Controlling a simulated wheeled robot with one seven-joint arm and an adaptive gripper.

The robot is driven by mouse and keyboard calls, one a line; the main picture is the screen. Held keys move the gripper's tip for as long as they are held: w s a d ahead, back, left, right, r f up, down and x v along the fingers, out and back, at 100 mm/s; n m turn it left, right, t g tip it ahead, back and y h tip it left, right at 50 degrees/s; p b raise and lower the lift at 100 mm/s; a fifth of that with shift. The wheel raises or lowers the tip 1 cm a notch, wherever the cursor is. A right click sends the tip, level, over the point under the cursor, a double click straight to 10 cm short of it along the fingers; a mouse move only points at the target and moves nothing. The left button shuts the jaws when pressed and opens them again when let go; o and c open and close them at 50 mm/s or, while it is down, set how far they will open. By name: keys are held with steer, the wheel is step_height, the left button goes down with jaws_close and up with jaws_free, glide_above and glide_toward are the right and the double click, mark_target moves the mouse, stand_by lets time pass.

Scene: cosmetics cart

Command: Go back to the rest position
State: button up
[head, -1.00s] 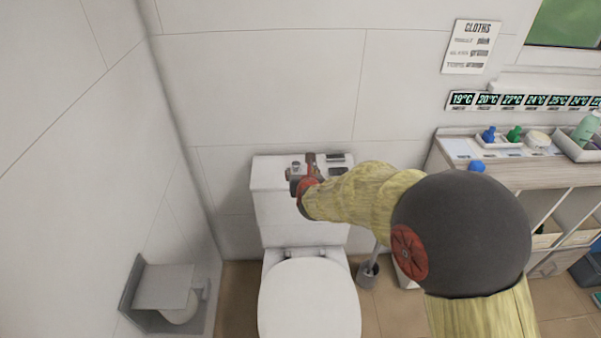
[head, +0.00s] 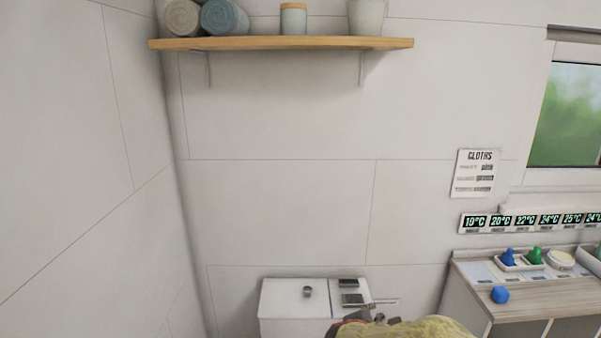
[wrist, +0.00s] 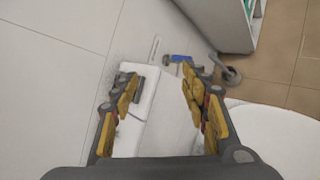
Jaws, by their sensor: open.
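My gripper (wrist: 160,86) is open in the wrist view, its two yellow-and-dark fingers spread apart with nothing visible held between them. Behind it lie the white toilet tank (wrist: 150,105) and part of the white toilet seat or bowl (wrist: 265,128). In the head view the gripper (head: 366,316) shows only partly at the bottom edge, in front of the right end of the tank lid (head: 283,305). My yellow forearm cuts into the bottom edge there. A small round metal knob (head: 307,291) and dark flat items (head: 352,298) are on the lid.
A wooden shelf (head: 280,44) with rolled towels (head: 225,18) and jars is high on the back wall. At right stands a cart (head: 535,296) with a blue object (head: 500,295) and small bottles. A small blue thing (wrist: 181,58) lies beyond my fingers.

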steer(key=s+d+r+m+g+y+p, duration=0.1)
steer(key=s+d+r+m+g, duration=0.15)
steer(key=s+m, duration=0.6)
steer(key=s+d+r+m+g+y+p, duration=0.15)
steer(key=s+m+g, duration=0.3)
steer(key=s, duration=0.75)
steer(key=s+a+r+m+t+y+p, duration=0.1)
steer(key=s+a+r+m, duration=0.1)
steer(key=s+r, duration=0.3)
steer(key=s+a+r+m+t+y+p, duration=0.2)
steer(key=s+a+r+m, duration=0.1)
steer(key=r, duration=0.5)
steer(key=shift+s+m, duration=0.8)
steer(key=shift+s, duration=0.35)
